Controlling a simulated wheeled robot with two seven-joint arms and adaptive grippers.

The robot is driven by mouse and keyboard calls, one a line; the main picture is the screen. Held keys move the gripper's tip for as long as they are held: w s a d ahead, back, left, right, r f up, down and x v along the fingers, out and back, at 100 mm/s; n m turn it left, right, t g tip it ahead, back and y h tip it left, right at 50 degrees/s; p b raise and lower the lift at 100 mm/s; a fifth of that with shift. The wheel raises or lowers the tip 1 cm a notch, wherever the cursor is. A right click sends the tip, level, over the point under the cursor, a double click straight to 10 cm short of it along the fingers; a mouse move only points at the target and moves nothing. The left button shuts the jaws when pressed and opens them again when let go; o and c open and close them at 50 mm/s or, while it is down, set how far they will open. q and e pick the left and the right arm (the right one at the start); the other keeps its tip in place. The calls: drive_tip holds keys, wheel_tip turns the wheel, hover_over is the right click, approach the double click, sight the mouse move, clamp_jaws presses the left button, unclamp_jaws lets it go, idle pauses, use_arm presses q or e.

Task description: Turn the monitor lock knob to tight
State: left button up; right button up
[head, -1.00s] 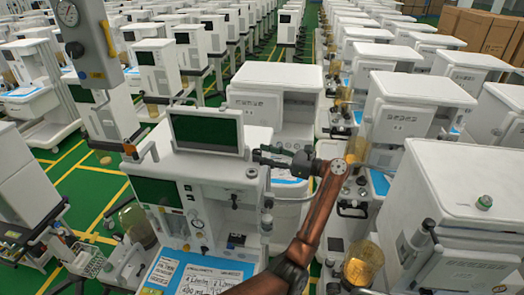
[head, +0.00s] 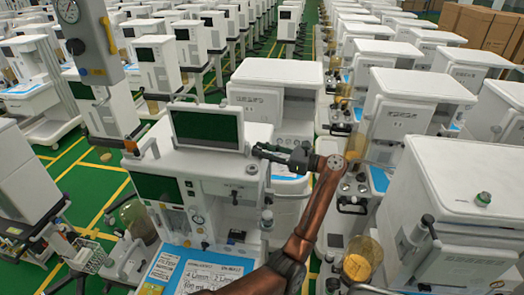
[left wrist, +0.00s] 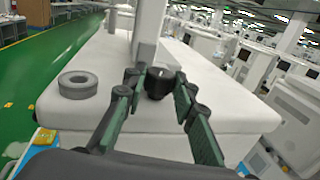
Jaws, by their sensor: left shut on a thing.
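The monitor (head: 205,128) stands upright on top of the white anaesthesia cart (head: 225,190), its screen dark green. My left gripper (head: 258,149) is beside the monitor's right edge, at the cart's top. In the left wrist view, the black lock knob (left wrist: 160,84) stands at the foot of the pale monitor post (left wrist: 148,35), between the fingertips of my left gripper (left wrist: 158,80). The gripper is shut on the knob. A light mark shows on the knob's top; its exact setting is too small to tell. In the head view I cannot make out the knob at the fingers. My right gripper is out of view.
A grey ring-shaped part (left wrist: 78,85) sits on the cart top left of the fingers. A grey column with a gauge (head: 90,45) rises at the cart's left. More white carts stand close behind and to the right. Green floor shows at left.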

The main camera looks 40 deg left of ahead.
use_arm(q)
drive_tip(key=shift+s+d+f+m+t+y+b, duration=0.1)
drive_tip(key=shift+f+m+t+y+b, duration=0.05)
drive_tip(key=shift+m+t+b, duration=0.5)
drive_tip(key=shift+s+f+m+t+y+b, duration=0.15)
drive_tip(key=shift+m+t+b, duration=0.25)
drive_tip(key=shift+t, duration=0.45)
drive_tip(key=shift+m+t+b, duration=0.45)
drive_tip(key=shift+m+t, duration=0.2)
drive_tip(key=shift+t, duration=0.45)
drive_tip(key=shift+s+r+m+t, duration=0.1)
drive_tip(key=shift+r+m+t, duration=0.15)
drive_tip(key=shift+m+t, duration=0.5)
drive_tip(key=o, duration=1.2)
drive_tip(key=shift+c, duration=0.2)
drive_tip(key=d, duration=0.8)
drive_tip(key=shift+s, duration=0.4)
